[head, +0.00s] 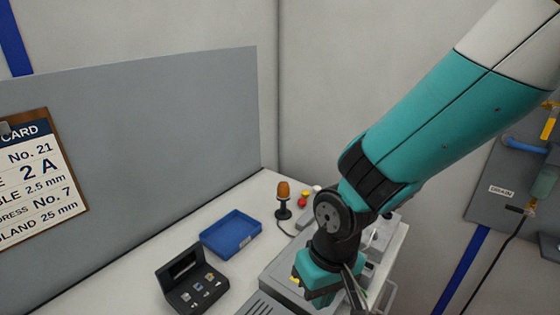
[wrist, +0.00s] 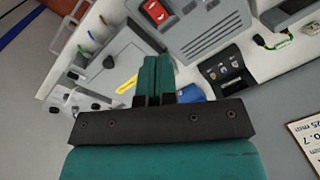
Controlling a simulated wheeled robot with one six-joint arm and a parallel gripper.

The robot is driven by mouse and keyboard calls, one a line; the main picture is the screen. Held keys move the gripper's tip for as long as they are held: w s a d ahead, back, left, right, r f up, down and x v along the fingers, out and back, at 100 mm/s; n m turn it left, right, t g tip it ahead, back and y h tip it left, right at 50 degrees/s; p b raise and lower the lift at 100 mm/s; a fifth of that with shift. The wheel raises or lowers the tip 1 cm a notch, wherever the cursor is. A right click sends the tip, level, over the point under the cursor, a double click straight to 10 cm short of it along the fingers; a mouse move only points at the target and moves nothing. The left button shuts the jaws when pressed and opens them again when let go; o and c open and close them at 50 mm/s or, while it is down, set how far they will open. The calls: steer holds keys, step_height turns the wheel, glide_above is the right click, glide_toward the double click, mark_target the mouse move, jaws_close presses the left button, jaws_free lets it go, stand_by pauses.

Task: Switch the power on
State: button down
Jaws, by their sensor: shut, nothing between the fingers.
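A red rocker switch (wrist: 155,11) in a dark frame sits on a grey vented unit (wrist: 207,32) at the top of the wrist view. The unit also shows in the head view (head: 262,303) at the bottom edge. The switch cannot be made out in the head view, where my arm covers part of the unit. My gripper (head: 320,288) is above the bench by the unit. In the wrist view my gripper (wrist: 156,60) has its teal fingers together and empty. The fingertips appear below the switch in the picture, apart from it.
A blue tray (head: 231,235) and an open black case (head: 190,283) with small parts stand left of the unit. An amber beacon (head: 283,198) stands behind. A clipboard card (head: 38,180) hangs on the grey panel. Coloured leads (wrist: 90,45) and a yellow label (wrist: 127,85) lie left in the wrist view.

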steer(key=s+d+r+n+y+b, duration=0.2)
steer(key=s+d+r+b, duration=0.3)
steer(key=s+d+r, duration=0.3)
steer(key=shift+s+r+y, duration=0.4)
steer(key=shift+s+r, duration=0.25)
steer(key=shift+s, duration=0.3)
steer(key=shift+n, duration=0.3)
